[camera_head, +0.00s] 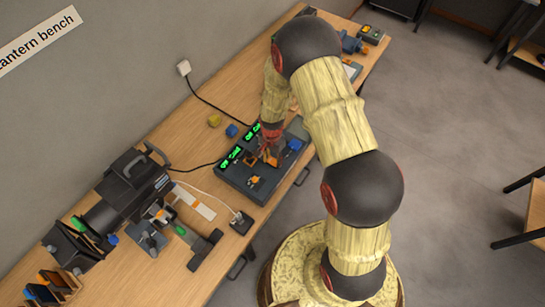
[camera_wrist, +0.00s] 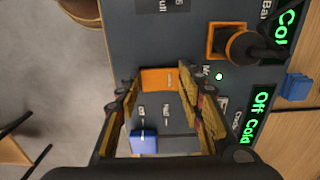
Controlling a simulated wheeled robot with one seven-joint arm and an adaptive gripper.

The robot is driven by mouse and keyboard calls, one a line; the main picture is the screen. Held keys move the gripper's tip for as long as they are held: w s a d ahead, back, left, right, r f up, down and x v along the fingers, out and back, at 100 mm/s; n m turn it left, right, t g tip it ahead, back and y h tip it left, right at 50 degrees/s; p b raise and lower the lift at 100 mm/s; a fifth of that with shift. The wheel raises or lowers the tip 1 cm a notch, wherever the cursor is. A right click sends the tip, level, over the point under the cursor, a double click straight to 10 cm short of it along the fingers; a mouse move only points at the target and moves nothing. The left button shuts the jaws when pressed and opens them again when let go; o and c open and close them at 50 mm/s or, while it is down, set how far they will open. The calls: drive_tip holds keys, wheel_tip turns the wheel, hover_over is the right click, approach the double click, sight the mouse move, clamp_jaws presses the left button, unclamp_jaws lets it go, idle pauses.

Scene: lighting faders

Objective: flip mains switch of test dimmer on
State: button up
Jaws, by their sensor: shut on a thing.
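The dimmer panel (camera_head: 232,182) is a dark grey box on the bench, with green lit displays, orange parts and a blue part. My gripper (camera_head: 268,158) is down over it. In the wrist view my gripper (camera_wrist: 157,85) has its fingertips at either side of an orange piece (camera_wrist: 158,79) and is shut on it. A small lit white lamp (camera_wrist: 219,76) is beside the right finger. A blue cap (camera_wrist: 143,142) sits near printed labels, one reading "Off". A display (camera_wrist: 257,117) reads "Off Cold". The fingers hide part of the lettering, so I cannot read the orange piece's label.
A black knob (camera_wrist: 238,43) on an orange plate stands close to the fingers. A black lantern (camera_head: 130,180) stands at the left. Cables run to a wall socket (camera_head: 183,68).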

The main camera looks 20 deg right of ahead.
sight(272, 162)
drive_tip(key=o, duration=1.2)
drive_tip(key=shift+c, duration=0.2)
wheel_tip(272, 162, up, 12)
idle(0.4)
